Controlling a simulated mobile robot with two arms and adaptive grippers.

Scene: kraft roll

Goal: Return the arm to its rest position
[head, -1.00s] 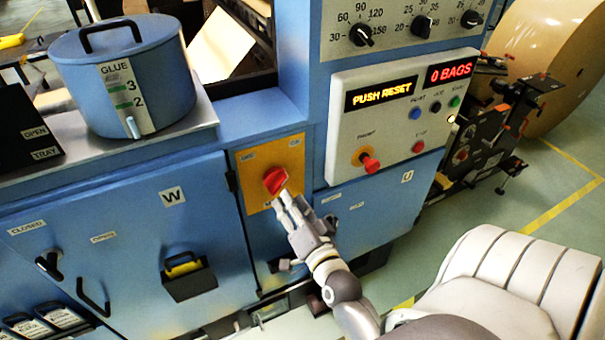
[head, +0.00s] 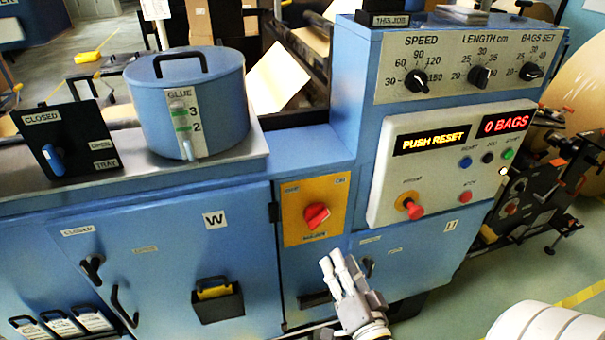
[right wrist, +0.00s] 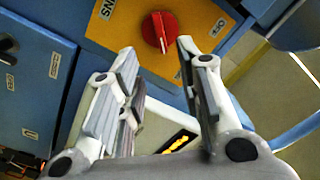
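My right gripper (head: 333,256) is below the red rotary switch (head: 316,216) on its yellow plate (head: 295,232), on the blue machine front. The fingers stand apart from the switch and point up towards it. In the right wrist view my right gripper (right wrist: 157,52) has its fingers spread with nothing between them. The red switch (right wrist: 158,32) shows beyond the fingertips, not touched. The lower part of my right arm runs out of the head view at the bottom. My left gripper is not in view.
The control panel (head: 440,190) with a red push button (head: 414,210) juts out right of the switch. A cabinet handle holder (head: 217,300) is to the left. A blue glue pot (head: 196,105) stands on the ledge.

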